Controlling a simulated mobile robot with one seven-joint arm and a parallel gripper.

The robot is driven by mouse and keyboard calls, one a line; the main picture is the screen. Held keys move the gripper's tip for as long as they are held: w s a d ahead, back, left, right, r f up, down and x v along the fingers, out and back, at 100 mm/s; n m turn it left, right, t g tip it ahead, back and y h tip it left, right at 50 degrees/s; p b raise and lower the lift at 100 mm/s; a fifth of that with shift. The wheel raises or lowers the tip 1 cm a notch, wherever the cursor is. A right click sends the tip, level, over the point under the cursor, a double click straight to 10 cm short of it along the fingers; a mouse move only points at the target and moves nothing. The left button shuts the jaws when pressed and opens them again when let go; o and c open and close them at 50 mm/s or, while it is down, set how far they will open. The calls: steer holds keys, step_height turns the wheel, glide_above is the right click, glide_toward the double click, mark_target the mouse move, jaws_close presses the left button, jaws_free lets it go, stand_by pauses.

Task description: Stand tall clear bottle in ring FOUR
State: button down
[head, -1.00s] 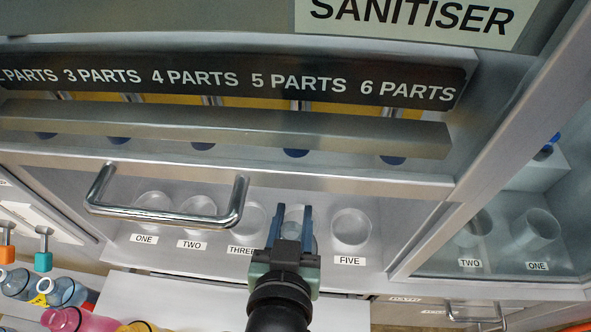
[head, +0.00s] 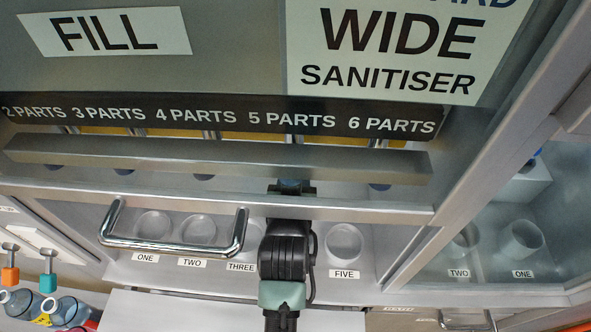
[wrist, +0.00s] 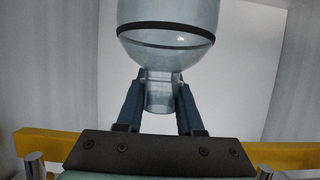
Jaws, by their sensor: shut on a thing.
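My gripper (head: 290,188) is shut on the clear bottle (wrist: 168,18). In the wrist view its two blue fingers close on the narrow neck (wrist: 160,95), and the wide clear body with a black band lies beyond. In the head view the bottle is not seen; my arm and the metal ledge cover that spot. Ring FOUR and its label are hidden behind my arm, between ring THREE, partly covered, and ring FIVE (head: 344,242). I cannot tell whether the bottle touches ring FOUR.
Rings ONE (head: 153,225) and TWO (head: 198,229) look empty. A metal handle (head: 175,247) crosses in front of them. A metal rail (head: 210,157) with blue nozzles hangs over the rings. Another bay (head: 522,240) is at right.

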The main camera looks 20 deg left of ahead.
steer(key=shift+f, duration=0.7)
steer(key=shift+f, duration=0.2)
steer(key=c, duration=0.5)
jaws_free()
steer(key=shift+c, duration=0.2)
steer(key=shift+r, duration=0.15)
steer(key=shift+s+r, duration=0.1)
steer(key=b+v, duration=0.2)
steer(key=v, duration=0.9)
steer(key=shift+s, duration=0.35)
steer(key=shift+d+r, duration=0.1)
